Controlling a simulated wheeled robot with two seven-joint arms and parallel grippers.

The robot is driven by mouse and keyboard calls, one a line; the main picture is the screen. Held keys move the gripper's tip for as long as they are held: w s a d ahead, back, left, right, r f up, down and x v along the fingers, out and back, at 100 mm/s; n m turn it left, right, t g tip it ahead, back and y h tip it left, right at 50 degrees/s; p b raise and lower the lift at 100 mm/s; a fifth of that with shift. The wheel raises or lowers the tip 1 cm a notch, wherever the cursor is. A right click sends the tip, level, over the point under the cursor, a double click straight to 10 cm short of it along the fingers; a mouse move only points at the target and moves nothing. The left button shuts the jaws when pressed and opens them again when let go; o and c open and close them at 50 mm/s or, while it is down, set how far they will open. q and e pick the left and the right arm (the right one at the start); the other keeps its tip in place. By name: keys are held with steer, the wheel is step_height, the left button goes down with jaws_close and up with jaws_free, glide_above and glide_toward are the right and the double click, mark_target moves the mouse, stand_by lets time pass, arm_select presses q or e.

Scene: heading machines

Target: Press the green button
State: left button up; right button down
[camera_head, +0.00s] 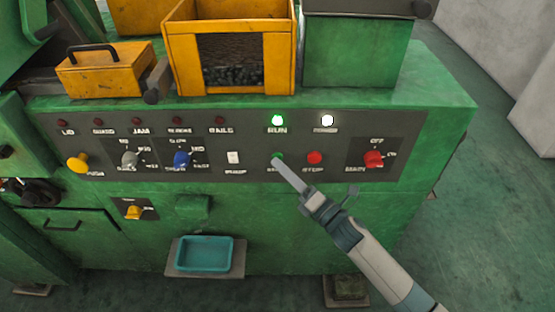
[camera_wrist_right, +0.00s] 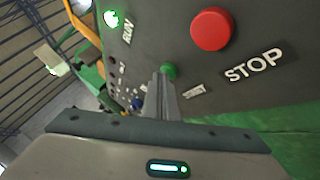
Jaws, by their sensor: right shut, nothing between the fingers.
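The green button (camera_head: 277,157) sits on the dark control panel (camera_head: 340,180), below the lit green RUN lamp (camera_head: 278,120) and left of the red STOP button (camera_head: 314,157). My right gripper (camera_head: 276,162) is shut and empty, with its fingertips at the green button and partly covering it. In the right wrist view the green button (camera_wrist_right: 169,70) shows just beyond the closed fingertips (camera_wrist_right: 162,76). They look touching or very close; I cannot tell which. The red STOP button (camera_wrist_right: 211,29) is beside it there. My left gripper is not in view.
A red selector knob (camera_head: 373,159) is to the right. A teal tray (camera_head: 205,254) is below the panel. Yellow bins (camera_head: 230,25) stand on top.

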steer(key=shift+s, duration=0.45)
stand_by(0.5)
steer(key=s+p, duration=0.1)
steer(key=s, duration=0.5)
stand_by(0.4)
steer(key=shift+w, duration=0.1)
stand_by(0.5)
